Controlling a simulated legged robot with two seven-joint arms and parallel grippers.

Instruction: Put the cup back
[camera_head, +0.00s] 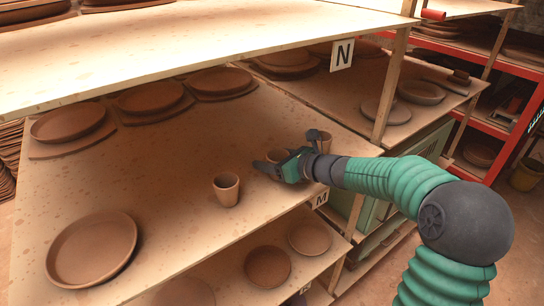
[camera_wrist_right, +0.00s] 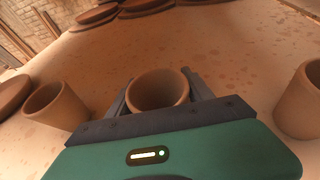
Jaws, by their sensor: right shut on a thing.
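My right gripper (camera_head: 282,164) reaches in from the right over the middle wooden shelf. It is shut on a clay cup, whose open mouth faces up between the two fingers in the right wrist view (camera_wrist_right: 158,92). In the head view this cup (camera_head: 277,155) is partly hidden by the gripper. It is upright; I cannot tell whether its base touches the board. A second cup (camera_head: 226,190) stands to the left of the gripper, also at left in the wrist view (camera_wrist_right: 56,107). A third cup (camera_head: 321,138) stands just behind my wrist. My left gripper is out of view.
The middle shelf (camera_head: 165,180) has free board around the cups. A large round clay dish (camera_head: 92,249) lies at its front left, and several stacked plates (camera_head: 150,98) line the back. An upper shelf (camera_head: 180,40) overhangs. A post (camera_head: 392,85) stands at right.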

